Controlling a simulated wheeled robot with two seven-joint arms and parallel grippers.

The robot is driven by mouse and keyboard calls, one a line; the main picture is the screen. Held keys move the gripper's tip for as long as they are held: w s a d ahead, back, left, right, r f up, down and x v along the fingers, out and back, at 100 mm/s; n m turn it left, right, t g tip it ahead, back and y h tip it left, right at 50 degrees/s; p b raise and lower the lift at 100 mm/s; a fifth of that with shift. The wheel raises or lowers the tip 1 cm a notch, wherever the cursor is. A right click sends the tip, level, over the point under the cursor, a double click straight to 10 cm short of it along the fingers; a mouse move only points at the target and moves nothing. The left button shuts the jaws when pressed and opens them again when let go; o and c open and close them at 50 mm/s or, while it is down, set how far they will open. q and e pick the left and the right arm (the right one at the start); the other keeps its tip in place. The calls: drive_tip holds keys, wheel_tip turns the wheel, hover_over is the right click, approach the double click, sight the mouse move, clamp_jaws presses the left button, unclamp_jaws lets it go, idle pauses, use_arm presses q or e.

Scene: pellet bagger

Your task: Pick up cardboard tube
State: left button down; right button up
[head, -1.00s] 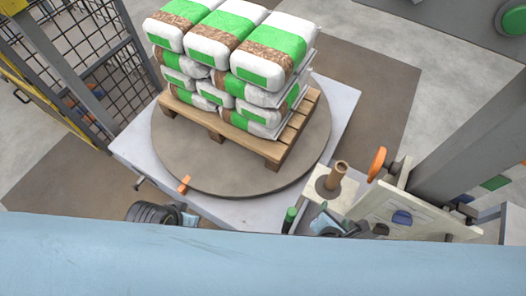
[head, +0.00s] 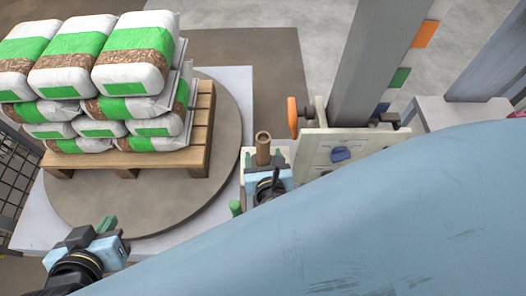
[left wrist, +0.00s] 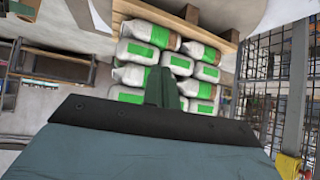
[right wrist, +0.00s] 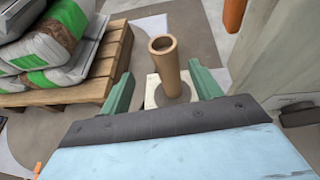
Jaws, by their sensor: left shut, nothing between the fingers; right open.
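The brown cardboard tube (head: 263,148) stands upright and hollow on a pale plate beside the turntable. It also shows in the right wrist view (right wrist: 164,70), rising from a round brown base between the two green fingers. My right gripper (head: 268,178) is open and empty on the near side of the tube, partly hiding its lower part. I cannot tell whether the fingertips reach to its sides; no contact shows. My left gripper (head: 108,226) is shut and empty at the lower left, far from the tube. Its closed green fingers (left wrist: 161,87) show in the left wrist view.
A wooden pallet (head: 200,145) of stacked white and green bags (head: 128,62) rests on the round turntable (head: 225,185). An orange handwheel (head: 292,117) and a panel with a blue knob (head: 341,154) stand just right of the tube. A grey column (head: 375,70) rises behind.

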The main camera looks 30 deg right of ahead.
sight(263, 147)
drive_tip(key=shift+b+x, duration=0.45)
drive_tip(key=shift+x, duration=0.7)
drive_tip(key=shift+w+d+f, duration=0.2)
drive_tip(key=shift+w+f, duration=0.05)
drive_tip(key=shift+w, duration=0.1)
drive_tip(key=shift+w+d+f+b, duration=0.45)
drive_tip(key=shift+w+f+b, duration=0.15)
drive_tip(key=shift+b, duration=0.35)
drive_tip(key=b+x, duration=0.1)
drive_tip(key=x, duration=0.1)
drive_tip(key=shift+w+d+f, duration=0.15)
drive_tip(key=shift+w+d, duration=0.05)
drive_tip(key=shift+w+b, duration=0.15)
drive_tip(key=shift+b, duration=0.15)
use_arm(q)
drive_tip(key=w+d+r+t+h, duration=0.1)
drive_tip(key=d+r+t+h, duration=0.1)
drive_tip(key=r+t, duration=0.4)
drive_tip(key=w+d+r+t+h, duration=0.2)
drive_tip(key=r+t, duration=0.4)
drive_tip(key=r, duration=0.5)
drive_tip(key=shift+w+d+m+t+h, duration=0.2)
drive_tip(key=shift+m+t+h, duration=0.1)
drive_tip(key=shift+r, duration=0.1)
use_arm(e)
drive_tip(key=shift+c, duration=0.4)
drive_tip(key=c, duration=1)
